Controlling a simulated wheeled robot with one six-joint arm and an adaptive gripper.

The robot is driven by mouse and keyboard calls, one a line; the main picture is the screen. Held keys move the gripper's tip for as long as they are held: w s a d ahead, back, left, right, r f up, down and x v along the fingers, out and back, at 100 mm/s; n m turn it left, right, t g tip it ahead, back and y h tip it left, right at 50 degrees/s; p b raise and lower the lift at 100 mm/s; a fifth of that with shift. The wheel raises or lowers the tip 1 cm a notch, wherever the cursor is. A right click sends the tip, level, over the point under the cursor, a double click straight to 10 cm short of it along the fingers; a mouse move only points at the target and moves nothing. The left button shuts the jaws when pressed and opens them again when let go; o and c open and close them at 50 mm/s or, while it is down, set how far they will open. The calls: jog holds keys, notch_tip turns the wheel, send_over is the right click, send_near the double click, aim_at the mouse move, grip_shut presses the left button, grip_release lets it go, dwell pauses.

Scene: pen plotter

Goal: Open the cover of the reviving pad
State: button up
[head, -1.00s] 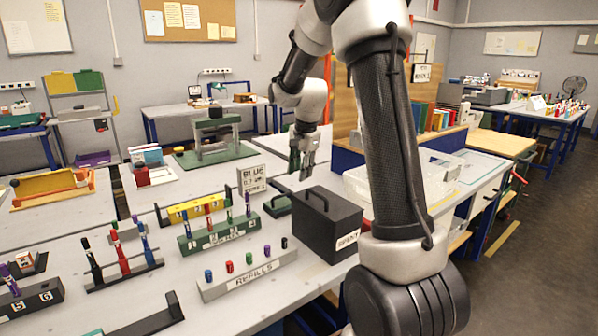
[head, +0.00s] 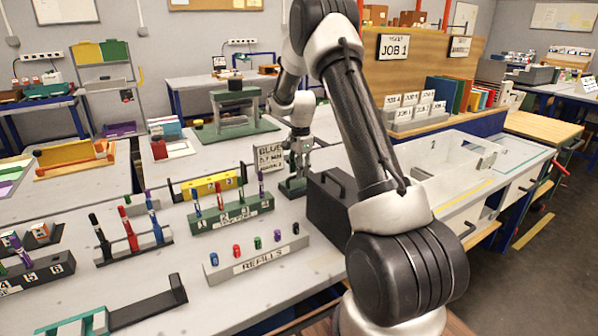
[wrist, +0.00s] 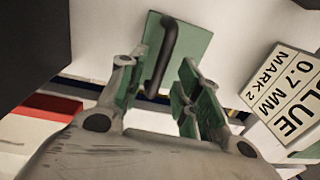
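The reviving pad's cover looks like the green plate with a dark bar handle; in the head view its green block (head: 292,188) sits behind the black box, partly hidden. In the wrist view the green cover (wrist: 196,48) lies flat with the handle (wrist: 166,52) rising from it. My gripper (head: 299,160) points down just above it. In the wrist view my gripper (wrist: 158,88) is open, its fingers on either side of the handle, with gaps showing to both.
A black box (head: 325,208) with a handle stands close in front. A sign reading BLUE 0.7 MM (head: 270,158) stands close by, also in the wrist view (wrist: 288,95). A pen rack (head: 232,214) and a refills block (head: 257,262) stand nearer on the table.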

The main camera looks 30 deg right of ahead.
jog(key=shift+f, duration=0.35)
grip_shut()
